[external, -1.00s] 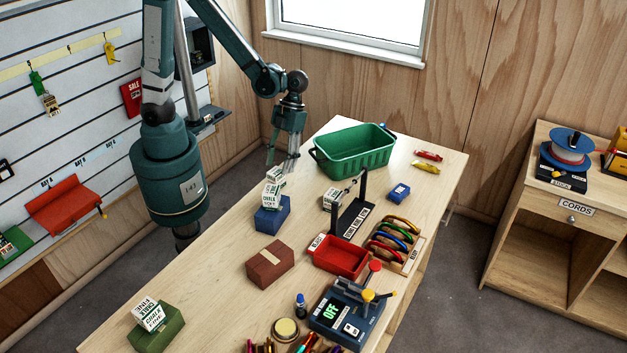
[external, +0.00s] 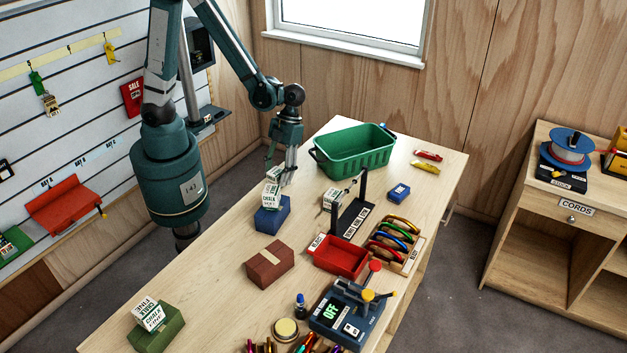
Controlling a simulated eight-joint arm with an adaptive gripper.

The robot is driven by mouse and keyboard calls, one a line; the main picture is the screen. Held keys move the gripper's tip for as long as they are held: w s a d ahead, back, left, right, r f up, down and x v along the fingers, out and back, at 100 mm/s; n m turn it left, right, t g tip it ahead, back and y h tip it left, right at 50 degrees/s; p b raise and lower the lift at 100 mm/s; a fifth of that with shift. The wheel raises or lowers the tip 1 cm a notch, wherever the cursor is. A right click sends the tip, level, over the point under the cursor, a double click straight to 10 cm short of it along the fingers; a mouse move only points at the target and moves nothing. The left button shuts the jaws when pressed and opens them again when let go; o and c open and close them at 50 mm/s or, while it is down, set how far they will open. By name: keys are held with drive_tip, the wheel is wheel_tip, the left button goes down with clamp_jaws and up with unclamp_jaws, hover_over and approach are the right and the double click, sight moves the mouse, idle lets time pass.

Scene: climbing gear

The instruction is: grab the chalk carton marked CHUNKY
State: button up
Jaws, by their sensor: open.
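Several white chalk cartons with green print are in view. A third (external: 332,199) stands by the black rack, and a fourth (external: 150,314), marked FINE, sits tilted on a green block (external: 158,335). I cannot read CHUNKY on any of them at this size.
A green basket (external: 352,152) stands right of my gripper. A black rack with uprights (external: 352,220), a red tray (external: 340,256) and a brown box (external: 270,265) are nearer.

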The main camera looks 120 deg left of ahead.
drive_tip(key=shift+d+f, duration=0.2)
drive_tip(key=shift+f, duration=0.2)
drive_tip(key=shift+c, duration=0.3)
drive_tip(key=c, duration=0.9)
